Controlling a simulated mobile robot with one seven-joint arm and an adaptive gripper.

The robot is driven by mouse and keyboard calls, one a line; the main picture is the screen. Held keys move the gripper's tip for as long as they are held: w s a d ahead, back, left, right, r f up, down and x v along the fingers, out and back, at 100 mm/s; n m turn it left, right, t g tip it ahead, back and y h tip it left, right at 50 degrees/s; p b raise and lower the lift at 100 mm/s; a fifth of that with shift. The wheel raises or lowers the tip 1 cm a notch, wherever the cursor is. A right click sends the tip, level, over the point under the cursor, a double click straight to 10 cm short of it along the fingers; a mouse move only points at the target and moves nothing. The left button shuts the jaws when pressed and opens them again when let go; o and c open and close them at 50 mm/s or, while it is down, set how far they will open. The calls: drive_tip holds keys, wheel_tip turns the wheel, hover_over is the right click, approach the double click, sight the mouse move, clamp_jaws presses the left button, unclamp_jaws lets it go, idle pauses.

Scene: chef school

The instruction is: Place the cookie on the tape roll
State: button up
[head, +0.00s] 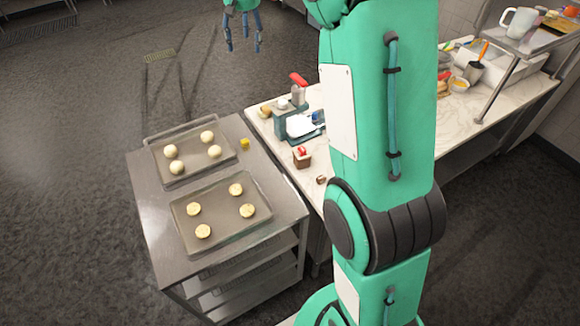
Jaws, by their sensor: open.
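Several round golden cookies (203,231) lie apart on the front tray (221,245), on a steel cart. A small yellow object (245,144) stands on the cart right of the back tray; it may be the tape roll, but it is too small to tell. A small brown round thing (321,180) lies on the counter by my arm, also unclear. My gripper (244,48) is at the top of the view, fingers apart and pointing down, empty. It is well away from the cookies and appears beyond the cart.
The back tray (152,143) holds several pale dough balls. My arm hides part of the counter. Open floor (70,150) lies left of the cart (160,220).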

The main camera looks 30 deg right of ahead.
drive_tip(key=s+a+r+t, duration=0.1)
drive_tip(key=s+a+r, duration=0.15)
drive_tip(key=s, duration=0.55)
drive_tip(key=s+a+r, duration=0.1)
drive_tip(key=s+a, duration=0.2)
drive_tip(key=s, duration=0.6)
drive_tip(key=s+a+r+t, duration=0.1)
drive_tip(key=s+a+r, duration=0.15)
drive_tip(key=s, duration=0.55)
drive_tip(key=s+a+f, duration=0.1)
drive_tip(key=s+f, duration=0.2)
drive_tip(key=s, duration=0.4)
drive_tip(key=s+a+f, duration=0.2)
drive_tip(key=s+f, duration=0.1)
drive_tip(key=s, duration=0.5)
drive_tip(key=s+a+f+t, duration=0.1)
drive_tip(key=s+f, duration=0.2)
drive_tip(key=s, duration=0.5)
drive_tip(key=shift+s+a+f, duration=0.2)
drive_tip(key=shift+s+f, duration=0.05)
drive_tip(key=shift+f, duration=0.15)
wheel_tip(320, 180, down, 9)
drive_tip(key=b, duration=0.9)
drive_tip(key=shift+o, duration=0.6)
